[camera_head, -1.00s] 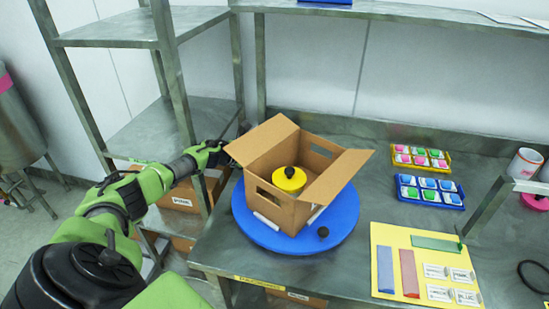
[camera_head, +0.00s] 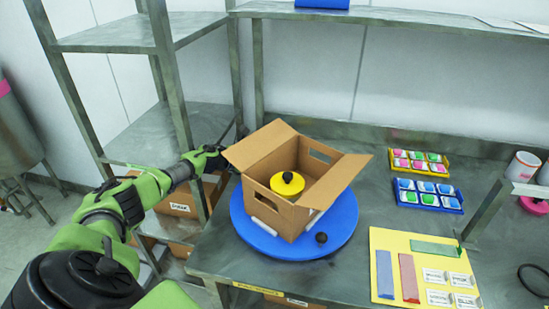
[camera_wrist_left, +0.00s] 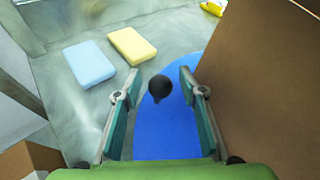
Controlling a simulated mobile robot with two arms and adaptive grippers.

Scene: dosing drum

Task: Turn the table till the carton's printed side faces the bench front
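The open brown carton (camera_head: 272,206) stands on the blue round table (camera_head: 262,241), flaps spread. No print shows on the sides I can see; its far sides are hidden. A black knob (camera_head: 321,238) sits on the table's front rim. My left gripper (camera_head: 216,157) is at the table's back left, beside the carton's left flap. In the left wrist view my left gripper (camera_wrist_left: 157,108) is open, its fingers apart on either side of a black knob (camera_wrist_left: 160,88) over the blue table (camera_wrist_left: 165,135). I cannot tell whether they touch it. My right gripper is not in view.
A yellow weight (camera_head: 287,184) with a black knob sits in the carton. A yellow board (camera_head: 390,240) with coloured bars and labels lies right of the table. Two trays (camera_head: 428,194) of small blocks and a mug (camera_head: 522,166) stand further right. Shelving (camera_head: 170,80) rises at the left.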

